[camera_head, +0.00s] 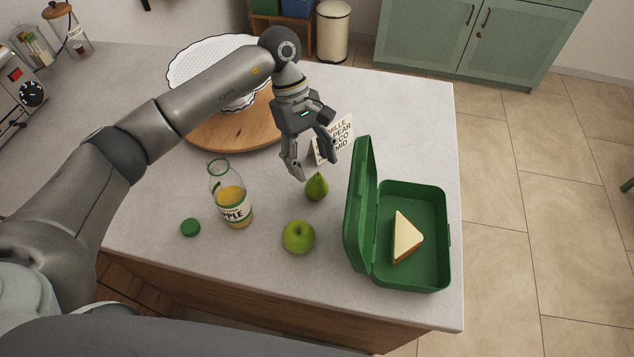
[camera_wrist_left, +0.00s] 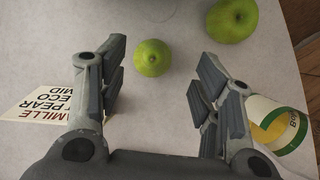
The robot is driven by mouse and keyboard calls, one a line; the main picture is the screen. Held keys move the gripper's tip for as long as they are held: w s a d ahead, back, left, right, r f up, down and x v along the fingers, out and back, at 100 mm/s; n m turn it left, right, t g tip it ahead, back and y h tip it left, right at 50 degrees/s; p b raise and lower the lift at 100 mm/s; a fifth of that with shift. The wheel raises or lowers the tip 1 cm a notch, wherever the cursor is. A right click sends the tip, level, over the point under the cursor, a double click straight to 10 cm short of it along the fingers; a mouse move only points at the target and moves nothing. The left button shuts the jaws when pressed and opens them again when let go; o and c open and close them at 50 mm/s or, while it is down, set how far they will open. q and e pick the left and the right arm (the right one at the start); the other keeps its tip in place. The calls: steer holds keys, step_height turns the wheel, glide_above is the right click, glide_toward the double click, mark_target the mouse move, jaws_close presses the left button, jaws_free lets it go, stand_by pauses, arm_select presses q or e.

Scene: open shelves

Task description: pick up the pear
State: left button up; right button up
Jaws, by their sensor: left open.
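The green pear (camera_head: 317,187) stands on the light countertop, behind the green apple (camera_head: 298,237) and left of the open lunchbox. My left gripper (camera_head: 313,172) is open and empty, just above and behind the pear. In the left wrist view the pear (camera_wrist_left: 152,58) shows between and a little beyond the two open fingers (camera_wrist_left: 157,75), apart from both. The apple (camera_wrist_left: 232,20) shows at the top right there. My right gripper is in neither view.
A green lunchbox (camera_head: 435,192) with a sandwich (camera_head: 406,238) stands at the right, its lid (camera_head: 359,205) upright. A juice bottle (camera_head: 232,205) and green cap (camera_head: 190,228) are at the left. A printed card (camera_head: 342,135) stands behind the gripper, near a round wooden board (camera_head: 235,142).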

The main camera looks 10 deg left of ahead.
mark_target(318, 175)
arm_select(q)
steer(key=shift+d+f+p, duration=0.1)
steer(key=shift+f+p, duration=0.25)
steer(key=x, duration=0.1)
steer(key=p+x, duration=0.2)
steer(key=shift+w+f, duration=0.25)
steer(key=shift+s+d+f, duration=0.1)
steer(key=shift+d+f, duration=0.1)
steer(key=shift+f, duration=0.35)
steer(key=c, duration=1.1)
steer(key=shift+r, duration=0.1)
steer(key=shift+r+b, duration=0.5)
steer(key=shift+b, duration=0.15)
steer(key=w+d+r+b, duration=0.7)
steer(key=w+r+b, duration=0.1)
steer(key=w+r, duration=0.3)
steer(key=shift+w+r, duration=0.4)
steer(key=shift+w, duration=0.05)
